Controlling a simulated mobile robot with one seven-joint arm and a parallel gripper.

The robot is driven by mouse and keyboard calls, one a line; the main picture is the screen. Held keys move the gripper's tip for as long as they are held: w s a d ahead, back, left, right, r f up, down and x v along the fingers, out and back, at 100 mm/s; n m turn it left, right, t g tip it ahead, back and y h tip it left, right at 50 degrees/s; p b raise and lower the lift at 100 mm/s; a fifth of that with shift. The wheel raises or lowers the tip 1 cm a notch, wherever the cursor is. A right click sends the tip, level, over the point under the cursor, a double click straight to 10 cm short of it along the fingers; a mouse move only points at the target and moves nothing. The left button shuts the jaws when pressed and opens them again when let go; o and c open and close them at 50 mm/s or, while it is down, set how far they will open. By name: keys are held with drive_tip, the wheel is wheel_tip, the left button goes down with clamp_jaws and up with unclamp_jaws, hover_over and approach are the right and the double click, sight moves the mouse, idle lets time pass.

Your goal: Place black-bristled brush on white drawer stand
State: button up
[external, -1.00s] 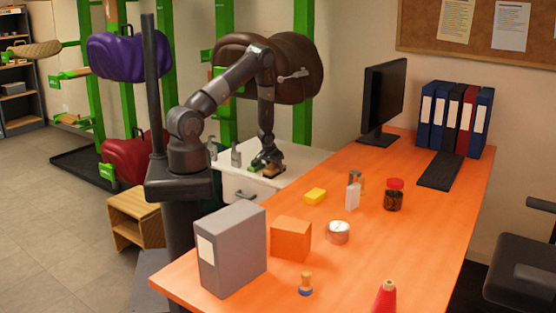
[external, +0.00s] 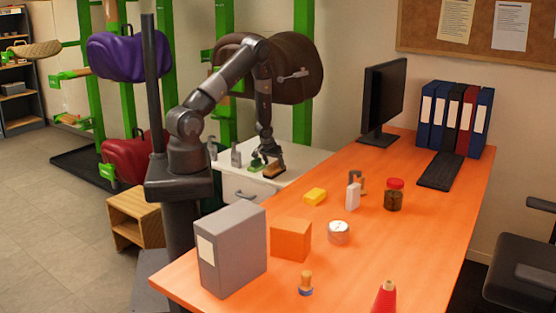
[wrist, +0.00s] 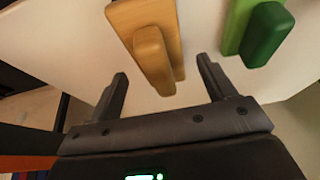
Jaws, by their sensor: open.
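The brush (external: 273,171), with a tan wooden back and a dark underside, rests on the top of the white drawer stand (external: 312,158). In the wrist view, the wooden brush (wrist: 150,40) lies with its raised grip toward me; its bristles are hidden below. My gripper (external: 267,157) is just above the brush. In the wrist view, my gripper (wrist: 163,78) is open, its fingers spread to either side of the brush's near end, with nothing held.
A green block-like item (wrist: 266,35) sits beside the brush on the stand, to its right in the wrist view. Grey metal pieces (external: 236,155) stand at the stand's left. The orange table (external: 400,240) with several items borders the stand.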

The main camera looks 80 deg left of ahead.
drive_tip(key=v, duration=0.8)
drive_tip(key=shift+r, duration=0.2)
drive_tip(key=shift+w+d+r, duration=0.1)
drive_tip(key=shift+d+r, duration=0.05)
drive_tip(key=shift+r, duration=0.1)
drive_tip(key=w+d+r+m+t, duration=0.1)
drive_tip(key=d+r+m, duration=0.1)
drive_tip(key=d+r, duration=0.8)
drive_tip(key=d+r+m, duration=0.2)
drive_tip(key=d+r, duration=0.4)
drive_tip(key=r, duration=0.8)
drive_tip(key=s+d+r+m+t+h, duration=0.1)
drive_tip(key=s+d+r+m+h, duration=0.2)
drive_tip(key=s+d+r, duration=0.9)
drive_tip(key=s+d+m, duration=0.2)
drive_tip(key=s+d, duration=0.1)
drive_tip(key=d, duration=0.1)
drive_tip(key=shift+r, duration=0.3)
